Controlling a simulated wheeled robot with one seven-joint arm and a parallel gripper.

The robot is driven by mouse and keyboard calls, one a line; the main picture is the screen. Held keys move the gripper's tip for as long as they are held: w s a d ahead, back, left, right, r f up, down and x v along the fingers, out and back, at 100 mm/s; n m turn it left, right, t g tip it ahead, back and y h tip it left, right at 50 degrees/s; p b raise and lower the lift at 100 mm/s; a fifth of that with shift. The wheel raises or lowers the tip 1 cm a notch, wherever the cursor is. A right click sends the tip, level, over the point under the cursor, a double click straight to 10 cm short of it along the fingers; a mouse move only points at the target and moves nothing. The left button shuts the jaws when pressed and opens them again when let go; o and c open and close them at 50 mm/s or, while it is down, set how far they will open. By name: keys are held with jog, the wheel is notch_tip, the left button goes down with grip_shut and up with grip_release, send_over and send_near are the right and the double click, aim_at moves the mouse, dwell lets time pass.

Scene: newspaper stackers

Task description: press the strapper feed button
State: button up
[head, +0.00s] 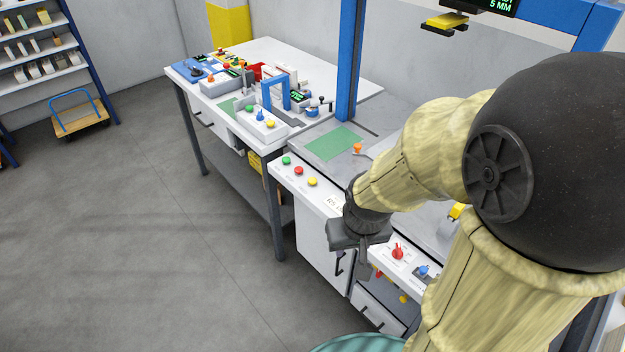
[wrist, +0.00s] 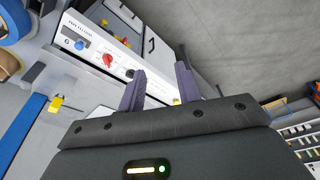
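The front panel (head: 325,196) of the near machine carries a green button (head: 286,160), a red button (head: 299,170) and a yellow button (head: 312,182) at its left end. Farther right on the front are a red knob (head: 397,253) and a blue button (head: 423,271). The wrist view also shows a red knob (wrist: 107,60) and a blue button (wrist: 80,45). I cannot read which control is the strapper feed button. My gripper (head: 363,258) is in front of the panel, between the yellow button and the red knob. Its two fingers (wrist: 160,84) are apart, with nothing between them.
A white bench (head: 345,75) with small devices and several buttons stands at the back left. A blue upright post (head: 350,60) rises behind the panel. Drawers (head: 380,306) sit below the front. The floor (head: 120,240) at left is clear; a trolley (head: 80,122) stands far off.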

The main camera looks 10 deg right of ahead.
grip_shut()
dwell(1.6)
